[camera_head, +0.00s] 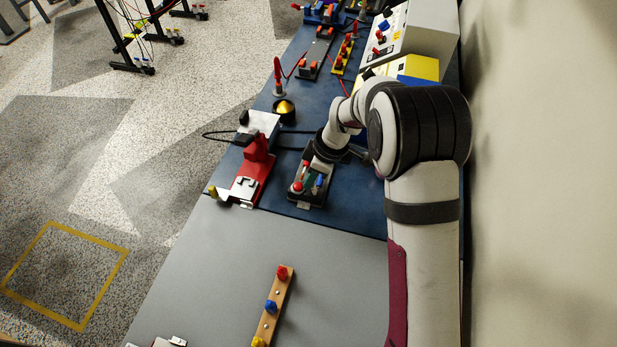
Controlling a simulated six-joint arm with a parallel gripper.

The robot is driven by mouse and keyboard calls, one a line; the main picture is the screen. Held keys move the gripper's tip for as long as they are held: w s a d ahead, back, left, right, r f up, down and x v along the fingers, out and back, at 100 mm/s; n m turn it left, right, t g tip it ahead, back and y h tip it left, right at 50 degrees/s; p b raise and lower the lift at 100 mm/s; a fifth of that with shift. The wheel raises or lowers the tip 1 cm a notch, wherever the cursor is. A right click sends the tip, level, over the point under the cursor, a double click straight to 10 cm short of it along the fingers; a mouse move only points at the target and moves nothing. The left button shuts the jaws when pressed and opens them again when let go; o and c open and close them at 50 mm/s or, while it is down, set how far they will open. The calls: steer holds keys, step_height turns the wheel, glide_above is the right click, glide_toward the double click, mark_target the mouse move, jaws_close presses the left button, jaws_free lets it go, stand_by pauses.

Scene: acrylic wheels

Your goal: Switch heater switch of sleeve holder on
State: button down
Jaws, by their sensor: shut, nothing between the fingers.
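My gripper (318,163) reaches down from the wrist over a small dark control box on the blue mat. It is shut and empty; its fingertips are small and partly hidden, so I cannot tell whether they touch the box. The dark box (310,202) carries a red knob (297,186) and a blue part (319,181) at its near end; its far end is hidden under my wrist. To its left stands a red device (257,160) with a light metal base, possibly the sleeve holder. The heater switch and its position cannot be made out for sure.
A brass-coloured dome (284,108) and a red-handled tool (278,76) stand farther back. A wooden strip with coloured pegs (277,295) lies on the grey table. A white and yellow instrument (413,67) stands behind my arm.

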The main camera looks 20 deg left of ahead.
mark_target(317, 190)
steer(key=shift+d+r, duration=0.1)
steer(key=shift+d, duration=0.55)
steer(key=shift+d+r, duration=0.1)
steer(key=shift+d, duration=0.05)
steer(key=shift+d+r, duration=0.25)
steer(key=shift+d, duration=0.6)
steer(key=d+r, duration=0.5)
steer(key=d, duration=0.3)
steer(key=shift+a, duration=0.1)
